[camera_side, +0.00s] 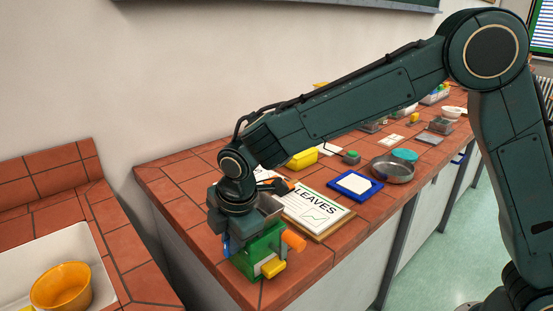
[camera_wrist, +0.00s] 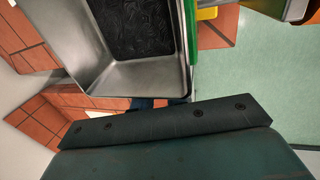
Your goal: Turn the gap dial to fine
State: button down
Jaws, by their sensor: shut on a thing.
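The green mill (camera_side: 262,252) stands at the near left corner of the tiled bench. It has an orange handle (camera_side: 294,240) and a yellow part (camera_side: 272,267) low on its front. A blue part at its left side, which I take for the gap dial (camera_side: 226,246), is mostly hidden. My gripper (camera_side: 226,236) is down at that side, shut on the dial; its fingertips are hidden. In the wrist view a grey metal hopper (camera_wrist: 150,78) with dark contents fills the upper middle. A sliver of blue shows below it. The dial's setting cannot be read.
A clipboard marked LEAVES (camera_side: 316,208) lies just behind the mill. A blue-framed white tray (camera_side: 355,184), a round metal pan (camera_side: 393,170) and a yellow tub (camera_side: 302,159) stand further along. An orange bowl (camera_side: 61,287) is in the sink at left.

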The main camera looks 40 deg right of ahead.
jog(key=c, duration=1.4)
grip_release()
jog(key=shift+r, duration=0.2)
jog(key=v, duration=1.3)
jog(key=shift+r, duration=0.2)
jog(key=shift+o, duration=0.2)
jog(key=shift+s, duration=0.1)
